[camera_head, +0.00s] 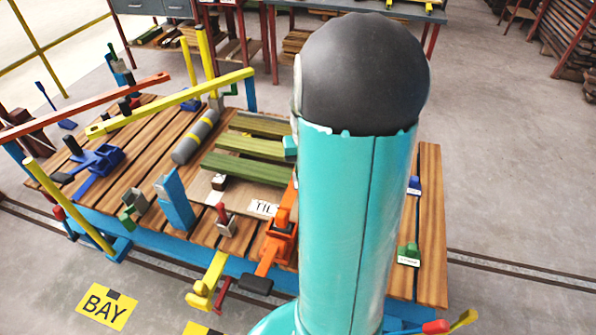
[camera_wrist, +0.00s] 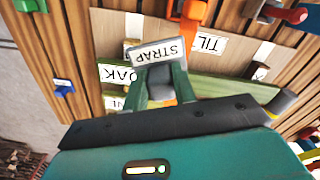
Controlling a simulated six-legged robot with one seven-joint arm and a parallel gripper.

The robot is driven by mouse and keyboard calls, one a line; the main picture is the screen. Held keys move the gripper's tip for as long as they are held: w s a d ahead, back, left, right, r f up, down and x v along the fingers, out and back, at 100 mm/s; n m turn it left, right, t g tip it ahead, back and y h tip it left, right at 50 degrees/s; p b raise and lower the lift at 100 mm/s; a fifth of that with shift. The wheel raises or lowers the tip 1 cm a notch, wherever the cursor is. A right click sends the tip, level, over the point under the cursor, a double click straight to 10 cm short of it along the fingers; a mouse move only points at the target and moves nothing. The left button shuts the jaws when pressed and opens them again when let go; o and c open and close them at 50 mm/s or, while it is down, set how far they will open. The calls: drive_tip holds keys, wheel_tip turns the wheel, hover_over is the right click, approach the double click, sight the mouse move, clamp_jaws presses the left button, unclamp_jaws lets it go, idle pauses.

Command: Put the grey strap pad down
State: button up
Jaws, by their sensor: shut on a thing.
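In the wrist view my gripper (camera_wrist: 160,78) is shut on the grey strap pad (camera_wrist: 161,88), a small grey block with a white label reading STRAP at its front. The pad is between the two dark green fingers. Below it in that view are a pale board and green slats with white labels, one reading OAK. I cannot tell whether the pad touches them. In the head view my teal arm hides the pad and nearly all of my gripper.
A slatted wooden table (camera_head: 430,220) carries green slats (camera_head: 248,145), a grey roller with yellow bands (camera_head: 196,137), an orange clamp (camera_head: 277,243) and a blue block (camera_head: 174,199). Yellow and orange bars (camera_head: 168,102) rise over its left side. Open floor lies to the right.

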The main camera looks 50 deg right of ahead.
drive_tip(key=w+d+f, duration=0.2)
drive_tip(key=w+f, duration=0.1)
drive_tip(key=w+d+f, duration=0.5)
drive_tip(key=w+f, duration=0.1)
drive_tip(key=shift+w+d, duration=0.2)
drive_tip(key=shift+w, duration=0.1)
drive_tip(key=shift+w+d+f, duration=0.2)
drive_tip(key=shift+f, duration=1.65)
drive_tip(key=shift+f, duration=0.2)
drive_tip(key=o, duration=1)
wheel_tip(320, 180, up, 13)
drive_tip(key=shift+w+f, duration=0.1)
drive_tip(key=shift+f, duration=0.1)
